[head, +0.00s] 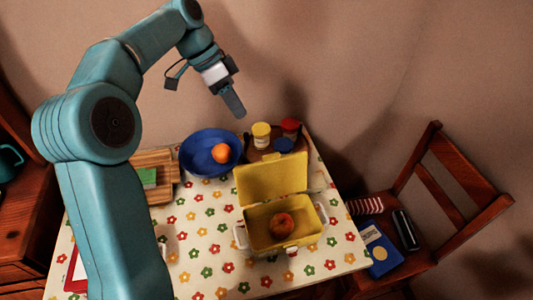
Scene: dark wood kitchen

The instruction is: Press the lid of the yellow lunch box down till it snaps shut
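The yellow lunch box (262,243) stands on the flowered tablecloth with its lid (270,177) open and raised upright along the back edge. A red apple (282,225) lies inside the box. Pale clips or handles show at its left and right sides. My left gripper (232,104) hangs in the air above and behind the table, up and to the left of the lid, apart from it. Its fingers look like one dark slab from this side, so I cannot tell whether they are open. My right gripper is not in view.
A blue bowl (190,160) with an orange (221,153) stands left of the lid. Jars with yellow (261,130) and red (291,125) tops stand behind it. A wooden board (153,160) lies at the left. A wooden chair (440,220) holds several small things at the right.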

